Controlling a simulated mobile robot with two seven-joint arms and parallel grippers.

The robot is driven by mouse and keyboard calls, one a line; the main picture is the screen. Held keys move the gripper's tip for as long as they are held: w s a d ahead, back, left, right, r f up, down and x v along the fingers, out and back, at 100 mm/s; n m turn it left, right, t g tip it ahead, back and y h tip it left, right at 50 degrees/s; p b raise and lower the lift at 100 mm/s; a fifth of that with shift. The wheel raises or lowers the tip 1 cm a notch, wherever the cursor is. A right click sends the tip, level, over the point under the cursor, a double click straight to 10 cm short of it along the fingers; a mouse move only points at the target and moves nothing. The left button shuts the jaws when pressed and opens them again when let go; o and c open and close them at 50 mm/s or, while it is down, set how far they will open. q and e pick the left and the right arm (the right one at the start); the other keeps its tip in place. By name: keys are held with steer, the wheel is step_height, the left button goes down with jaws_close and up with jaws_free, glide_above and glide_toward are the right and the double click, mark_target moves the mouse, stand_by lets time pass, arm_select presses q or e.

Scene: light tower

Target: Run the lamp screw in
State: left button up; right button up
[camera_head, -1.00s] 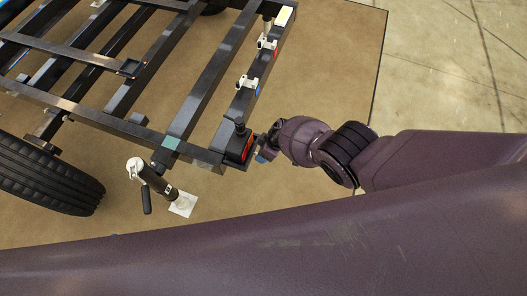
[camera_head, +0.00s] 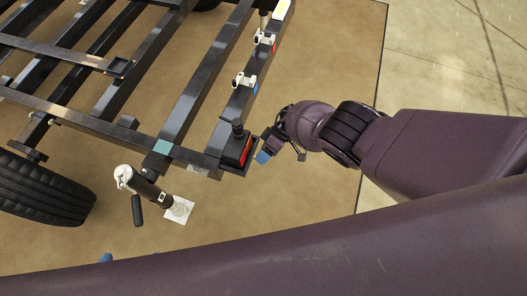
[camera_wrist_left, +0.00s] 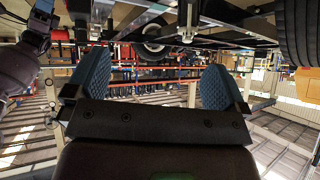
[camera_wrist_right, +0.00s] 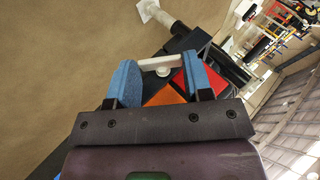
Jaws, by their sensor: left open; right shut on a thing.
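The lamp (camera_head: 238,148), with a red and orange lens, sits at the near corner of the black trailer frame. My right gripper (camera_head: 264,155) is at the lamp's right side. In the right wrist view, its blue fingers (camera_wrist_right: 160,72) are shut on the ends of a white crossbar (camera_wrist_right: 157,62), which looks like the lamp screw's head. A round white stem shows under the bar, beside the red and orange panels. How deep the screw sits is hidden. My left gripper (camera_wrist_left: 152,82) is open and empty under the trailer; in the head view only a blue tip (camera_head: 106,258) shows past my arm.
White fittings (camera_head: 244,80) stand along the trailer's end beam (camera_head: 240,105). A jack (camera_head: 145,188) on a white pad and a tyre (camera_head: 40,190) stand at the left.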

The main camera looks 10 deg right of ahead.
steer(key=shift+s+d+f, duration=0.1)
steer(key=shift+s+f, duration=0.1)
stand_by(0.3)
steer(key=o, duration=0.9)
steer(key=shift+r, duration=0.1)
steer(key=shift+w, duration=0.1)
steer(key=shift+r, duration=0.1)
steer(key=p+v, duration=0.2)
steer(key=v, duration=0.8)
steer(key=shift+w+d+r, duration=0.15)
steer(key=shift+w+d, duration=0.05)
steer(key=shift+c, duration=0.3)
